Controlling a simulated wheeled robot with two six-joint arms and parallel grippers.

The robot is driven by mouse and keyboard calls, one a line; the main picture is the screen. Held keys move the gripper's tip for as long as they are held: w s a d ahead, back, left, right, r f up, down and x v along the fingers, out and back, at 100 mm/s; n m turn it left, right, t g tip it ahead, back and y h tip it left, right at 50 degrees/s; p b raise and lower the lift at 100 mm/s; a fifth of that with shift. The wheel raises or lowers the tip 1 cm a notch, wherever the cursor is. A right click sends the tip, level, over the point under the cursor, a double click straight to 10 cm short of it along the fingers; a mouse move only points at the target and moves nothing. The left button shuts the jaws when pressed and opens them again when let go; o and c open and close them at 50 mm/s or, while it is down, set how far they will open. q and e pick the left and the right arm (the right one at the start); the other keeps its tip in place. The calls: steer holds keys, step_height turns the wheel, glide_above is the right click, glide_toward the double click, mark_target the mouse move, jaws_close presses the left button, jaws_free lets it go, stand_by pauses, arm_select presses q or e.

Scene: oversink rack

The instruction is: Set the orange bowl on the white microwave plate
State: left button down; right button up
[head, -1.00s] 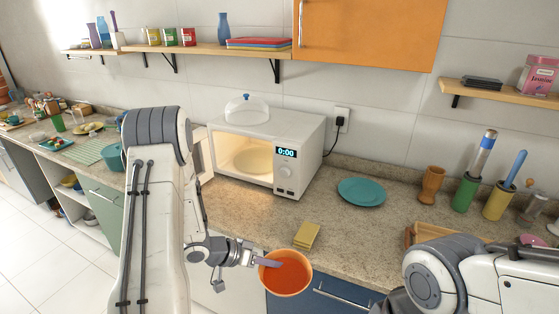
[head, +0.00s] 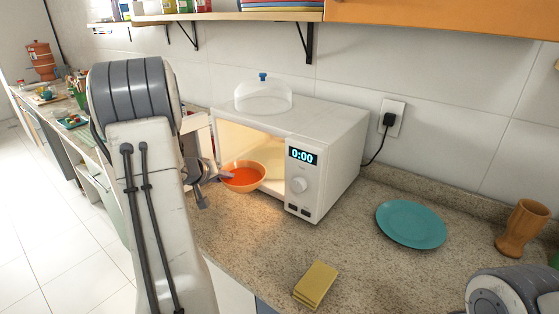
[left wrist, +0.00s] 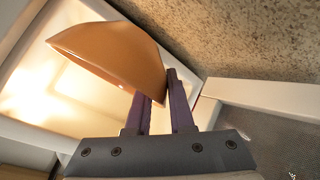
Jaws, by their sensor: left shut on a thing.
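The orange bowl (head: 243,178), red-orange inside, is held upright at the open front of the white microwave (head: 340,150). My left gripper (head: 224,176) is shut on the bowl's left rim; in the left wrist view its fingers (left wrist: 160,108) pinch the edge of the bowl (left wrist: 110,50). The bowl is in front of the lit cavity; how far inside it reaches is hard to tell. The white microwave plate is mostly hidden behind the bowl and the microwave's front. My right gripper is out of view; only part of that arm shows at the lower right.
The microwave door (head: 197,140) stands open at the left, close to my left gripper. A clear dome cover (head: 263,95) sits on top of the microwave. A teal plate (head: 411,223), yellow sponge (head: 316,285) and wooden cup (head: 522,228) are on the counter, with clear counter between.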

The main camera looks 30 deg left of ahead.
arm_select(q)
steer(key=w, duration=0.5)
steer(key=w+a+p, duration=0.1)
steer(key=w, duration=0.4)
steer(key=w+p, duration=0.1)
steer(key=w, duration=0.4)
steer(key=shift+w+a+r, duration=0.15)
steer(key=shift+a+r, duration=0.05)
steer(key=shift+a, duration=0.2)
steer(key=w+p, duration=0.1)
steer(key=w, duration=0.1)
steer(key=shift+w+a, duration=0.15)
steer(key=shift+w, duration=0.15)
steer(key=shift+f+b, duration=0.5)
steer(key=shift+f, duration=0.35)
steer(key=c, duration=0.8)
jaws_free()
steer(key=shift+s+f, duration=0.1)
